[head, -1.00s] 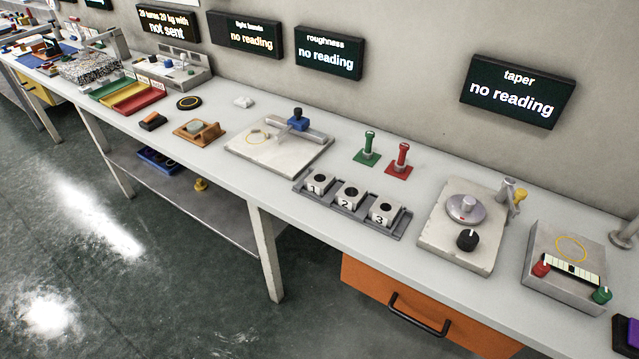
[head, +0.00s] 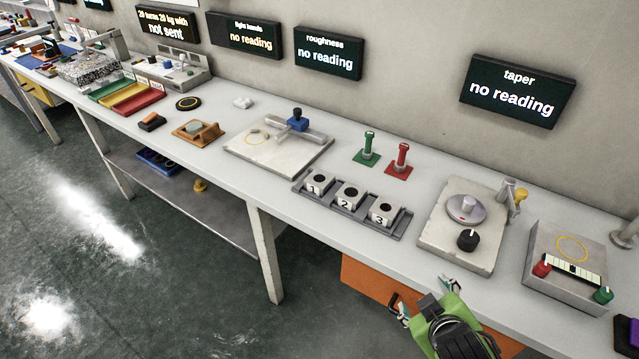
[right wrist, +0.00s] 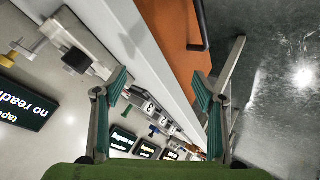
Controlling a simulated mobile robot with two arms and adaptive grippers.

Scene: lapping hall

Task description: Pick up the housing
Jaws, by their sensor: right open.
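Three white blocks with dark round bores stand in a grey tray (head: 345,217) on the bench: block 1 (head: 319,188), block 2 (head: 349,202) and block 3 (head: 381,218). I take these to be housings; the pictures do not show which one is meant. My right gripper (head: 424,298) is open and empty, in front of the bench's front edge near the orange drawer, to the right of and nearer than the tray. In the right wrist view the open fingers (right wrist: 160,90) frame the small, distant numbered blocks. My left gripper is not in view.
Behind the tray stand a green-handled plug (head: 368,146) and a red-handled plug (head: 401,161). A plate with a round disc and black knob (head: 467,240) stands right of the tray. The orange drawer (head: 368,281) with its black handle is below the bench edge, close to my right gripper.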

